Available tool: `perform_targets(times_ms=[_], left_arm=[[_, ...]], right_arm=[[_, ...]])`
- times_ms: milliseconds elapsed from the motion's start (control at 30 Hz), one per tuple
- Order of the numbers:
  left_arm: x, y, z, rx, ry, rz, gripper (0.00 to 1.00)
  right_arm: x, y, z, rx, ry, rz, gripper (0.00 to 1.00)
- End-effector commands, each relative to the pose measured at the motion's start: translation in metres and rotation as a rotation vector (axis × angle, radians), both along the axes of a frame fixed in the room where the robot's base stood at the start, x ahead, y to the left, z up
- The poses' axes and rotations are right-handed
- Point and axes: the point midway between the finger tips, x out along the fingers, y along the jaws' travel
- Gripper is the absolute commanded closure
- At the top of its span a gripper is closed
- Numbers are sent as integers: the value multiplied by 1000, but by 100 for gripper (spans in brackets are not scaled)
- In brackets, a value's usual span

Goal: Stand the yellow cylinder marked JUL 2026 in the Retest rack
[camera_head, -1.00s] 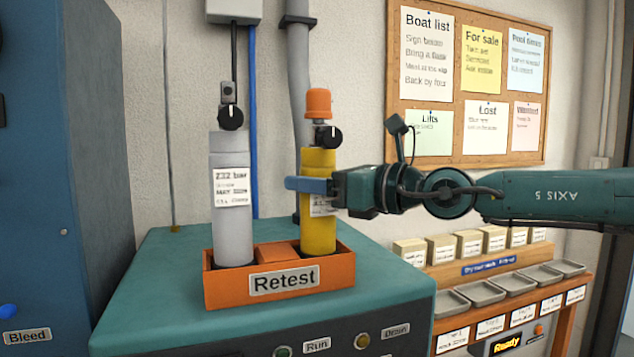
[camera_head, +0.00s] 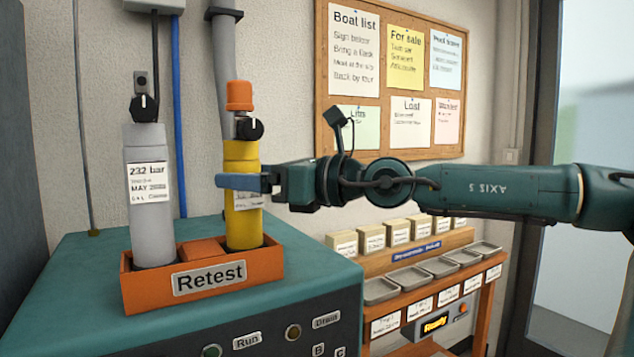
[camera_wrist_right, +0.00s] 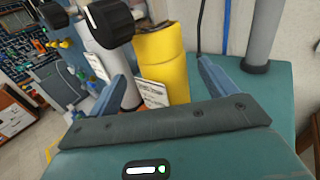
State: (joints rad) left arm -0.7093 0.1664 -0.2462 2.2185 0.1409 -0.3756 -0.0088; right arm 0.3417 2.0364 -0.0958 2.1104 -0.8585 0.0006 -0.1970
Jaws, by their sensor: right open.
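The yellow cylinder (camera_head: 242,205) stands upright in the right place of the orange Retest rack (camera_head: 203,287). It has an orange cap and black knob on top. Its label is mostly hidden behind my right gripper's finger, so I cannot read the date. My right gripper (camera_head: 240,182) is open with its blue fingers at the cylinder's mid height. In the right wrist view the yellow cylinder (camera_wrist_right: 165,65) shows between the open fingers, with a gap on the right side. A grey cylinder (camera_head: 148,225) labelled 232 bar, MAY, stands in the rack's left place. My left gripper is not in view.
The rack sits on a teal bench top (camera_head: 300,270) with Run and Drain controls on its front. A blue cabinet (camera_head: 20,170) stands at the left. A wooden shelf with grey trays (camera_head: 410,278) and small boxes is at the right, below a cork notice board (camera_head: 395,155).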

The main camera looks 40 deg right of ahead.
Motion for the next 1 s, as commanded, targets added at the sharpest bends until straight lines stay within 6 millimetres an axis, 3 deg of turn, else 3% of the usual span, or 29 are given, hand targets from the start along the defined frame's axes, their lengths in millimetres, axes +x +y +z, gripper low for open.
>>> perform_targets(times_ms=[1000], left_arm=[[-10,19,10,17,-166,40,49]], right_arm=[[-91,-42,0,1,-5,-1,16]])
